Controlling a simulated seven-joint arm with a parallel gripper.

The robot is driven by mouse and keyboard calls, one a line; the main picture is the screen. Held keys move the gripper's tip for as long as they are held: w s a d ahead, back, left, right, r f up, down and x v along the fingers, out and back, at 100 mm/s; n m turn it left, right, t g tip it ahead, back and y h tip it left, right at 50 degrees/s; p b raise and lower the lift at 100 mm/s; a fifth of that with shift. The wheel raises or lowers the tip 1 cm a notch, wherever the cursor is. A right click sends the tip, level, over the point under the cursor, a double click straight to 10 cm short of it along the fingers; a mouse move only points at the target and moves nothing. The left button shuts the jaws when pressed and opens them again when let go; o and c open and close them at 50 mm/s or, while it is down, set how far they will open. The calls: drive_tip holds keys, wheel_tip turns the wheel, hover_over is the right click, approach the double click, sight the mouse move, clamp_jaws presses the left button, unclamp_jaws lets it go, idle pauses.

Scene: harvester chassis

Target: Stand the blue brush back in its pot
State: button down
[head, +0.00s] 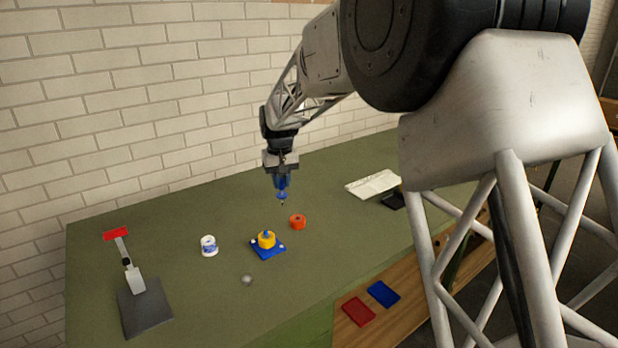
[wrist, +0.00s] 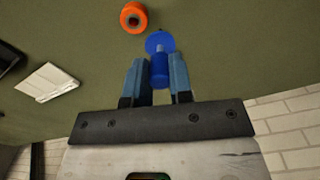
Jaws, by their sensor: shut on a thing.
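My gripper (head: 281,180) is shut on the blue brush (head: 282,195) and holds it above the green table. The brush hangs about upright, with a wide blue collar and a small dark tip below. In the wrist view the brush (wrist: 159,68) sits between the two fingers (wrist: 160,80). A small round orange pot (head: 298,222) stands on the table, below and slightly right of the brush. Its dark opening shows in the wrist view, where the pot (wrist: 133,17) lies beyond the brush and to its left. The brush and pot are apart.
A yellow piece on a blue base (head: 267,246) stands left of the pot. A white and blue roll (head: 209,246), a small grey ball (head: 247,281) and a grey plate with a red-topped post (head: 146,308) are farther left. A white keyboard-like block (head: 372,184) lies right.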

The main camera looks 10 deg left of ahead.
drive_tip(key=s+a+n, duration=0.1)
drive_tip(key=s+a, duration=0.5)
drive_tip(key=a, duration=0.3)
drive_tip(key=s+a+n, duration=0.2)
drive_tip(key=s+a, duration=0.5)
drive_tip(key=a, duration=0.3)
drive_tip(key=shift+a, duration=0.15)
drive_tip(key=shift+s+r, duration=0.1)
drive_tip(key=shift+r, duration=0.1)
drive_tip(key=shift+f, duration=2.2)
drive_tip(key=shift+f, duration=2)
idle(1.5)
